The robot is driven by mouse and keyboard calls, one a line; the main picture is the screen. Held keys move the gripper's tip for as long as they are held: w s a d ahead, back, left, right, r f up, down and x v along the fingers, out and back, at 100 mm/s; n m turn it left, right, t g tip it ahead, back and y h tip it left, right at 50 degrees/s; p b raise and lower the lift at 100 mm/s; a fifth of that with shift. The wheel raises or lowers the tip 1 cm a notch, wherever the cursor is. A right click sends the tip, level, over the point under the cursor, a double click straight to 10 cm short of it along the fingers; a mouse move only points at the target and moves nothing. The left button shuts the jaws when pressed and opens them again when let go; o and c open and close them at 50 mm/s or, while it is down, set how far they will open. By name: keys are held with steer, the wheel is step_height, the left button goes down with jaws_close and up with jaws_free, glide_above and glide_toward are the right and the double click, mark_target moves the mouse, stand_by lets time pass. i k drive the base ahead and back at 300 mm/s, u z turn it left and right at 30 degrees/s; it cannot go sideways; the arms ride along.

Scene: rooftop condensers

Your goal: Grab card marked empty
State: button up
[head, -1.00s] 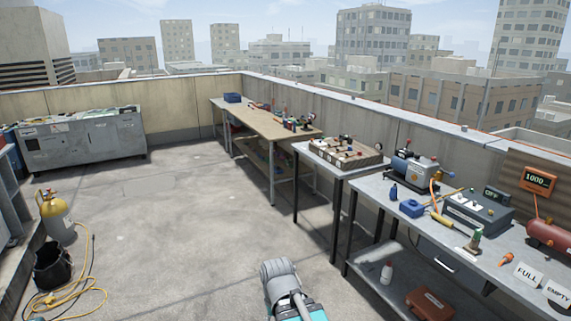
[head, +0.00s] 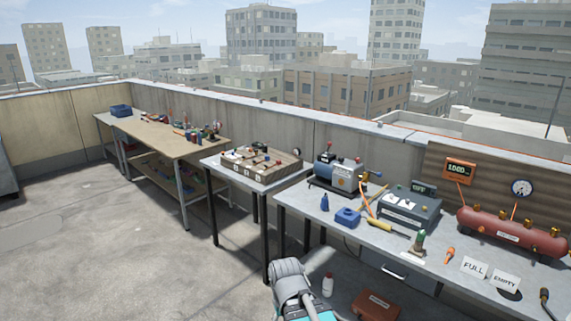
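The card marked EMPTY (head: 505,280) is a small white card with dark lettering on the grey metal bench (head: 400,240) at the lower right of the head view. It is just right of a similar white card marked FULL (head: 474,268). A dark round patch lies by its lower edge; I cannot tell what it is. A grey and teal part of my own arm shows at the bottom middle, left of the bench and well apart from the card. My gripper does not show.
A red tank (head: 512,235) stands behind the cards, and an orange nozzle-like item (head: 450,255) is to their left. A green-topped bottle (head: 418,243), a grey instrument box (head: 408,208) and a pump (head: 338,176) stand further left. Open floor (head: 90,240) lies at the left.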

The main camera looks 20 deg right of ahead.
mark_target(505, 281)
steer(key=z, duration=0.35)
steer(key=i, duration=0.55)
steer(key=z, duration=0.75)
steer(key=i, duration=0.75)
steer(key=z, duration=0.35)
steer(key=k, duration=0.9)
steer(key=z, duration=0.15)
steer(key=i, duration=0.45)
